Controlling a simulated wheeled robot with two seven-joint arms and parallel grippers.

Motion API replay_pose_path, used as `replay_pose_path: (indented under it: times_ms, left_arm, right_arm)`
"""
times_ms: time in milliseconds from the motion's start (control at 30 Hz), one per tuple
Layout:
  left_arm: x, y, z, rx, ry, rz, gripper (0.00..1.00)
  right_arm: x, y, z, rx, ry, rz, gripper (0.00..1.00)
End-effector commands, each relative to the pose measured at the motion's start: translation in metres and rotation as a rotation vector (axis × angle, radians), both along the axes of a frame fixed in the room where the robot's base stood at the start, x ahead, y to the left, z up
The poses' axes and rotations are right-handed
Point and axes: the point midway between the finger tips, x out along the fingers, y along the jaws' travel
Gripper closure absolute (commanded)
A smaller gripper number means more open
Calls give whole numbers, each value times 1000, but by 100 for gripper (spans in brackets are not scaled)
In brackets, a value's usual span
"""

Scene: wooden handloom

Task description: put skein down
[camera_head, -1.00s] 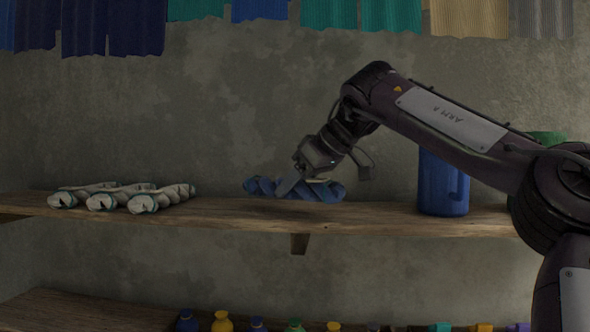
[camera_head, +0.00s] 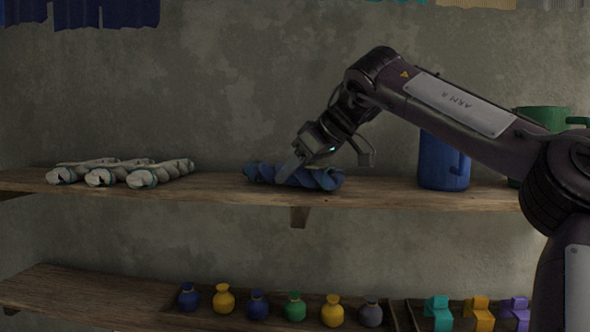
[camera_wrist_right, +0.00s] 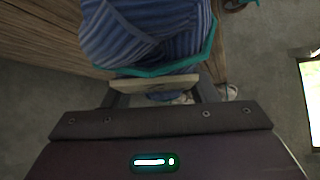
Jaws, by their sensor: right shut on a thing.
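A blue twisted skein (camera_head: 318,179) is at the middle of the upper wooden shelf (camera_head: 400,194), lying level and seemingly touching the board. My right gripper (camera_head: 292,170) is shut on the skein from above, near its middle. In the right wrist view the striped blue skein (camera_wrist_right: 150,35) with a teal tie fills the top, in front of my right gripper (camera_wrist_right: 155,88). The exact contact of the fingers is partly hidden. My left gripper is not in view.
Several pale skeins (camera_head: 120,173) lie at the left of the shelf. A blue jug (camera_head: 443,165) and a green jug (camera_head: 545,119) stand at the right, behind my arm. Small bottles (camera_head: 295,306) and coloured packets (camera_head: 478,313) line the lower shelf. Shelf between pale and blue skeins is clear.

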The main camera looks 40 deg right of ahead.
Motion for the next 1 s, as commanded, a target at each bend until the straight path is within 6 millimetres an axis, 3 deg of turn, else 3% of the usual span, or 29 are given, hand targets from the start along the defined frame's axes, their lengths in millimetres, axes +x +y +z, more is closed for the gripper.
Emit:
replay_pose_path:
  times_ms: [267, 300, 500, 800, 1000]
  left_arm:
    - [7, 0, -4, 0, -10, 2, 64]
    - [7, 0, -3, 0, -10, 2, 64]
    - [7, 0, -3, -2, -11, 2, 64]
    - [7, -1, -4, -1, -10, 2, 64]
    - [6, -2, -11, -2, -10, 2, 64]
  right_arm:
    - [0, 0, -6, 1, -2, 0, 78]
    - [0, 0, -6, 0, -2, 1, 46]
    - [0, 0, -5, 0, -1, 0, 22]
    - [-2, -1, -4, -1, 0, -1, 22]
    - [-21, -6, 16, -2, -5, -4, 22]
